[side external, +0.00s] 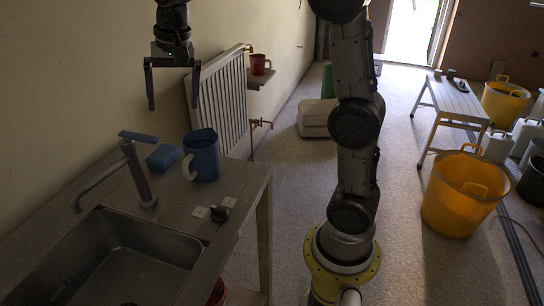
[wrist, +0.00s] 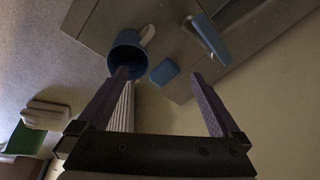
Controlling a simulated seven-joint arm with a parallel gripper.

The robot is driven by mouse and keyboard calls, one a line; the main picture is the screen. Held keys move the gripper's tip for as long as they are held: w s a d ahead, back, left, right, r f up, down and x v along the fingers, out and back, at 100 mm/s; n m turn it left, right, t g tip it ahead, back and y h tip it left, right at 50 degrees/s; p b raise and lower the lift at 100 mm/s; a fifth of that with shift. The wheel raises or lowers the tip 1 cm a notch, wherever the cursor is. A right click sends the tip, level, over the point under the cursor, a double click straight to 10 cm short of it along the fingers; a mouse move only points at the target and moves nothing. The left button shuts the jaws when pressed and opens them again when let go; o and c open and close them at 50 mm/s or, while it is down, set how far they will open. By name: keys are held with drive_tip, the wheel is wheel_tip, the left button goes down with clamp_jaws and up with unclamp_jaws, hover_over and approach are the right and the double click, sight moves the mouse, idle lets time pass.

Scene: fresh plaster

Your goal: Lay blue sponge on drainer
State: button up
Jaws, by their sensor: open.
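The blue sponge (side external: 163,157) lies on the sink counter (side external: 236,187), between the tap and a blue mug. It also shows in the wrist view (wrist: 164,72), between my fingers in the picture. My gripper (side external: 172,106) is open and empty, pointing down, above the back of the counter and clear of the sponge. Its two fingers also show in the wrist view (wrist: 159,75). I cannot make out a separate drainer in either view.
The blue mug (side external: 203,158) stands just right of the sponge. The tap (side external: 138,168) with a blue lever rises left of it, beside the sink basin (side external: 95,262). A small dark object (side external: 219,213) sits near the counter's right edge. A white radiator (side external: 222,97) hangs behind.

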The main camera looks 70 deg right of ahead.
drive_tip(key=s+a+f+n+t, duration=0.1)
drive_tip(key=s+f+n, duration=0.1)
drive_tip(key=s, duration=0.6)
drive_tip(key=s+a+f+n+t, duration=0.1)
drive_tip(key=s+n, duration=0.3)
drive_tip(key=s, duration=0.4)
drive_tip(key=s+a+f+n+t, duration=0.1)
drive_tip(key=s+a+f+n, duration=0.2)
drive_tip(key=s, duration=0.5)
drive_tip(key=shift+s+a+f+n, duration=0.15)
drive_tip(key=shift+s+f+n, duration=0.1)
drive_tip(key=shift+f+n, duration=0.25)
drive_tip(key=shift+r, duration=0.15)
